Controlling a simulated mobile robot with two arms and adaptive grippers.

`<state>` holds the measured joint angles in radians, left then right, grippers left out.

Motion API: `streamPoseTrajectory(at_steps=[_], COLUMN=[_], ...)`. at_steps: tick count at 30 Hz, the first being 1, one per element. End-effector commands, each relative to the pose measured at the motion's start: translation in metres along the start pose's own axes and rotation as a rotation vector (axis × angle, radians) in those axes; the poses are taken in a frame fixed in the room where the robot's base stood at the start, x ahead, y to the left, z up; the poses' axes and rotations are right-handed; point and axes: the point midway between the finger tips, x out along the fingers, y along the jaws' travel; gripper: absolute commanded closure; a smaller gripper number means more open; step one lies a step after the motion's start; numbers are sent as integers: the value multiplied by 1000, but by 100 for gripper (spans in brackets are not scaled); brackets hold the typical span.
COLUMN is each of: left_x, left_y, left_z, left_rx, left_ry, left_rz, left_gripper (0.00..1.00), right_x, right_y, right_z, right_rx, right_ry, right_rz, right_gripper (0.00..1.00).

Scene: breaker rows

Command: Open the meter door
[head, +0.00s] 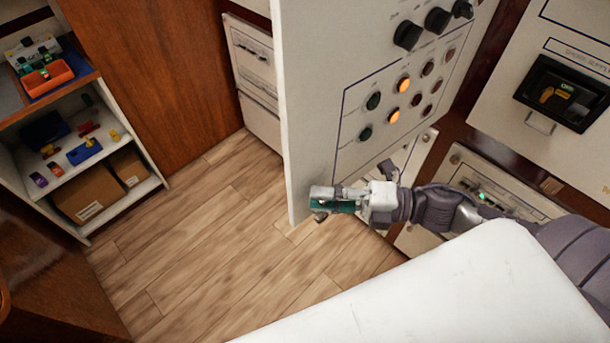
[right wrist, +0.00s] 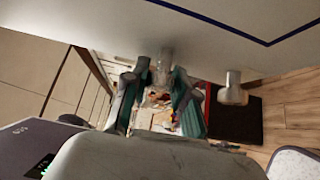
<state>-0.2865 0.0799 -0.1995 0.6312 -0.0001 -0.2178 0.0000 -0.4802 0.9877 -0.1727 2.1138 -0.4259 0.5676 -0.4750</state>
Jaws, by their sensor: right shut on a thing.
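A white panel door (head: 310,110) with black knobs, green buttons and lit orange lamps stands swung out from the cabinet row, its thin left edge facing me. No readable label on it says meter. My right gripper (head: 328,203) is at the door's lower part, with teal finger pads. In the right wrist view the fingers (right wrist: 160,100) sit on either side of a short grey knob (right wrist: 162,66) on the white face, shut on it; the exact contact is hard to see. A second grey knob (right wrist: 232,92) is to the right. My left gripper is not in view.
A shelf unit (head: 100,205) with boxes and small parts stands at left. White drawers (head: 252,55) are behind the door. Another panel with a black-framed window (head: 570,95) is at right. Wooden floor (head: 200,250) left of the door is clear.

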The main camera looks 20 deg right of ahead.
Motion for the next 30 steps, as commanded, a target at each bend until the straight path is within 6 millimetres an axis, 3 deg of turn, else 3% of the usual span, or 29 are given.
streamPoseTrajectory(at_steps=[9,24,25,29,30], left_x=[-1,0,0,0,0], left_y=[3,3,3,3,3], left_z=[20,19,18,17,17], left_rx=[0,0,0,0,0], left_ry=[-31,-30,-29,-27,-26], left_rz=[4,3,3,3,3], left_gripper=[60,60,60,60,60], right_x=[-25,-28,-28,-28,-28], right_y=[0,1,1,1,0], right_z=[-19,-21,-21,-21,-21], right_rx=[-1,-2,-2,-2,-2], right_ry=[60,67,67,67,67], right_rz=[0,1,1,1,0], right_gripper=[100,100,68,47,47])
